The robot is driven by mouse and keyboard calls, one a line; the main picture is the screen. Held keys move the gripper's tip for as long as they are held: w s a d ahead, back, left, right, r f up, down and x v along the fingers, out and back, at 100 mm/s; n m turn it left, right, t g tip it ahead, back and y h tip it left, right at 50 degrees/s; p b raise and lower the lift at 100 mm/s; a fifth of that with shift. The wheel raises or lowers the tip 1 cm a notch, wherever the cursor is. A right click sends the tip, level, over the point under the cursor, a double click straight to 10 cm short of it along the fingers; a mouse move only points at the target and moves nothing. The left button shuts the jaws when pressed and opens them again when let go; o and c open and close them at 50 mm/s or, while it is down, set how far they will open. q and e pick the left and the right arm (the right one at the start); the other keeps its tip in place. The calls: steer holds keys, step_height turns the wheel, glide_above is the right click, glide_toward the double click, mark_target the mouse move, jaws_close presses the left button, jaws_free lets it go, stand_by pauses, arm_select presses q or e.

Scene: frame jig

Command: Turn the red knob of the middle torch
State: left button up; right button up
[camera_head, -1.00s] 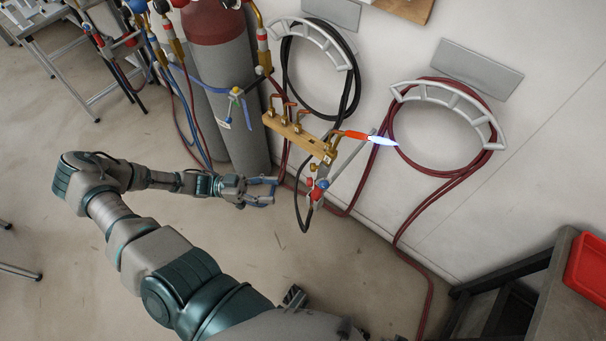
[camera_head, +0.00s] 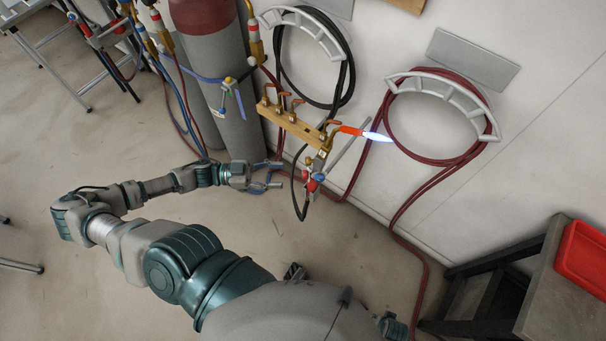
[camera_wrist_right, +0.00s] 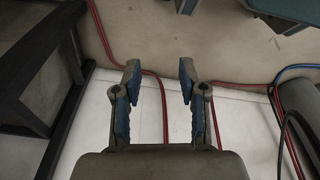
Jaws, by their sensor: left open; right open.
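Gas cylinders (camera_head: 222,75) stand behind the left gripper. Dark red hoses (camera_head: 395,215) hang on a wall rack and run along the floor. A dark stand (camera_head: 545,275) with a red tray (camera_head: 585,262) is at lower right.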

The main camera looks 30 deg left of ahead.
mark_target(306, 175)
arm_select(q)
steer(key=b+x, duration=0.3)
steer(key=x, duration=0.4)
steer(key=shift+d, duration=0.3)
steer(key=shift+w+a, duration=0.15)
steer(key=shift+a, duration=0.05)
steer(key=shift+c, duration=0.3)
steer(key=shift+a+f, duration=0.1)
steer(key=shift+a, duration=0.2)
steer(key=c, duration=0.8)
jaws_close()
steer(key=shift+d, duration=0.15)
arm_select(e)
step_height(306, 175, up, 10)
steer(key=w, duration=0.1)
steer(key=shift+w+a+f, duration=0.15)
steer(key=shift+w+a, duration=0.1)
steer(key=shift+a, duration=0.1)
